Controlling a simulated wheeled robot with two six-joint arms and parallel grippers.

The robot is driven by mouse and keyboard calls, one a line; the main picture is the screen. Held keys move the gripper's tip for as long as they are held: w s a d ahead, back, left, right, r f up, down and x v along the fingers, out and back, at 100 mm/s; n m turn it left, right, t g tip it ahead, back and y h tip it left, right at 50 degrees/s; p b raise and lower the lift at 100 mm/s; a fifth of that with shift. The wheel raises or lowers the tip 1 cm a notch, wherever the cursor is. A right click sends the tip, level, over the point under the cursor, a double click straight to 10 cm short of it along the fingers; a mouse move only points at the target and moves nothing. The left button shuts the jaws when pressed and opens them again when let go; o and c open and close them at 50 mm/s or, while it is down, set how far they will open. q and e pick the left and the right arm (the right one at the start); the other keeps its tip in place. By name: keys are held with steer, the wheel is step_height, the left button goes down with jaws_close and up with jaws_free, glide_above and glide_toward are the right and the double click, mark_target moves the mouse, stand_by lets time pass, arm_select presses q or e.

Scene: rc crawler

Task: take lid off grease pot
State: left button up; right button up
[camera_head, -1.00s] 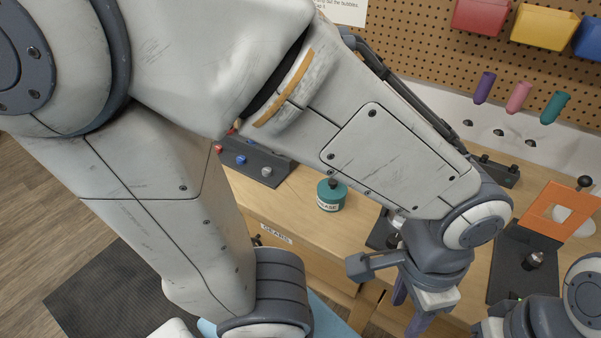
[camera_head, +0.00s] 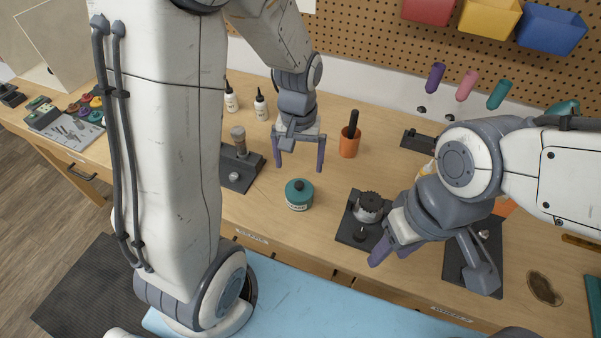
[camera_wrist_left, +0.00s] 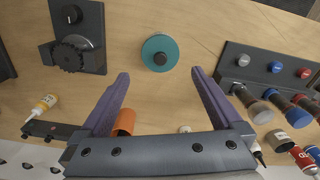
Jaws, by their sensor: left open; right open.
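The grease pot (camera_head: 299,200) is a small teal jar with a white label, standing upright on the wooden bench. Its lid (camera_head: 299,187) is teal with a dark knob and sits on the pot. My left gripper (camera_head: 299,168) is open and empty, above and just behind the pot, fingers pointing down. In the left wrist view the lid (camera_wrist_left: 160,52) lies ahead of the two open purple fingers (camera_wrist_left: 158,80), roughly centred between them and apart from them. My right gripper (camera_head: 388,256) is to the right, near a black gear stand, with nothing seen in it.
The gear stand (camera_head: 352,232) is right of the pot, and another black stand (camera_head: 233,181) is left of it. An orange cup (camera_head: 350,142) and white bottles (camera_head: 261,106) stand behind. Bare bench surrounds the pot. A pegboard (camera_head: 370,50) rises at the back.

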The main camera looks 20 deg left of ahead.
arm_select(q)
glide_above(299, 184)
step_height(299, 184, down, 5)
steer(key=shift+s+r, duration=0.15)
step_height(299, 184, down, 4)
steer(key=shift+f+p, duration=0.15)
steer(key=shift+p, duration=0.65)
steer(key=shift+w+f, duration=0.2)
steer(key=shift+f, duration=0.35)
steer(key=c, duration=1)
